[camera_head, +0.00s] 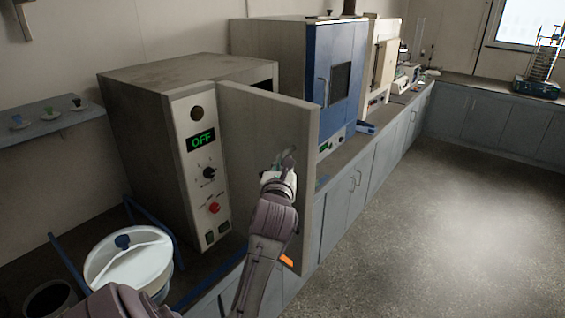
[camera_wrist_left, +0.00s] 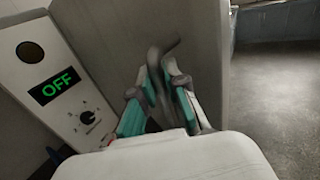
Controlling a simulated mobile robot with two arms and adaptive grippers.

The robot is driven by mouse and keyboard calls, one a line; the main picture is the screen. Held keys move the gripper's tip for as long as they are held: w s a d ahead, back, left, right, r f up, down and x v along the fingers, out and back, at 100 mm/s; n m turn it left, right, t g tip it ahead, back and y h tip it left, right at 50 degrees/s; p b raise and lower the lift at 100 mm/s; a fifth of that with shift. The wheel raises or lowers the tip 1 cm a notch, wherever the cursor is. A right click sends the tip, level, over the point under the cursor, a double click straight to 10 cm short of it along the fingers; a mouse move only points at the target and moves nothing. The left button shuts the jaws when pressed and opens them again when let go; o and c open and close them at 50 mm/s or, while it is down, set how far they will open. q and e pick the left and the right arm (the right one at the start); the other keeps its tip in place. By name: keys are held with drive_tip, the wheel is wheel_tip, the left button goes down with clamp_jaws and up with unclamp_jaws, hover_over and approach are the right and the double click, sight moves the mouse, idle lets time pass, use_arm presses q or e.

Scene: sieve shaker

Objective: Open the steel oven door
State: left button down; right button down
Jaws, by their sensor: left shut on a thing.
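The steel oven (camera_head: 150,140) stands on the bench at the left, with a control panel reading OFF. Its grey door (camera_head: 255,125) stands open, swung out from the body beside the panel. My left gripper (camera_head: 282,166) is at the door's face, shut on the door handle (camera_head: 289,157). In the left wrist view the green-padded fingers of the left gripper (camera_wrist_left: 158,92) close around the dark curved handle (camera_wrist_left: 157,62), with the door (camera_wrist_left: 110,35) behind. The oven interior is mostly hidden behind the door. My right gripper is not in view.
A blue-fronted oven (camera_head: 340,70) stands behind the open door along the same bench. A white-lidded container (camera_head: 128,262) in a blue frame is at the lower left. A small shelf (camera_head: 45,125) is on the left wall. Open floor (camera_head: 440,220) lies to the right.

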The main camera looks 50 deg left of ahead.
use_arm(q)
drive_tip(key=shift+r, duration=0.15)
drive_tip(key=c, duration=1.2)
unclamp_jaws()
drive_tip(key=shift+a, duration=0.15)
drive_tip(key=shift+c, duration=0.2)
drive_tip(key=shift+o, duration=0.3)
drive_tip(key=shift+s+d, duration=0.15)
drive_tip(key=shift+d, duration=0.1)
drive_tip(key=v, duration=1.1)
drive_tip(key=shift+s, duration=0.25)
